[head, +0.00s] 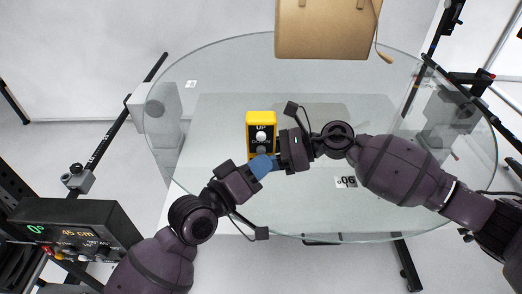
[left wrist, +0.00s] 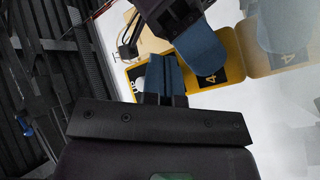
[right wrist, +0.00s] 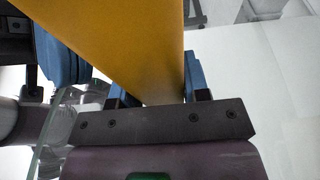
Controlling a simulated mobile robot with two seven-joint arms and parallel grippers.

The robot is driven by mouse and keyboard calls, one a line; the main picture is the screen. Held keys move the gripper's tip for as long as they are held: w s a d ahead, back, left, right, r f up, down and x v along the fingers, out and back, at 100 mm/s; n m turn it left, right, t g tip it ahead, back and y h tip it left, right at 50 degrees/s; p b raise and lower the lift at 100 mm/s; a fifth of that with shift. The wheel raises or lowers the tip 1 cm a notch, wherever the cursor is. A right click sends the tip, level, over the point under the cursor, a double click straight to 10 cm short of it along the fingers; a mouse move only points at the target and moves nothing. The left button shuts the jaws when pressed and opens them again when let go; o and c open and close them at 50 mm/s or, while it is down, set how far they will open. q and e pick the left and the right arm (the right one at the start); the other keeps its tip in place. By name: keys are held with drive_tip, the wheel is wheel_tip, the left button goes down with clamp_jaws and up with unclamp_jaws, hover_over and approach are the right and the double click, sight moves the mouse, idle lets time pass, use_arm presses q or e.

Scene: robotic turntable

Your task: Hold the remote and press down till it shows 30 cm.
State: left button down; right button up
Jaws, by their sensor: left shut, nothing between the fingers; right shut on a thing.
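The display box (head: 77,232) reads 0° and 45 cm.
The round glass tabletop (head: 210,75) lies below my grippers. A tan bag or box (head: 325,30) is at its back edge. A small 90° label (head: 346,182) sits at the front right. Black stands surround the table.

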use_arm(q)
drive_tip(key=shift+w, duration=0.4)
idle(0.7)
drive_tip(key=shift+s, duration=0.1)
idle(4.6)
drive_tip(key=shift+s, duration=0.75)
drive_tip(key=shift+s, duration=2.5)
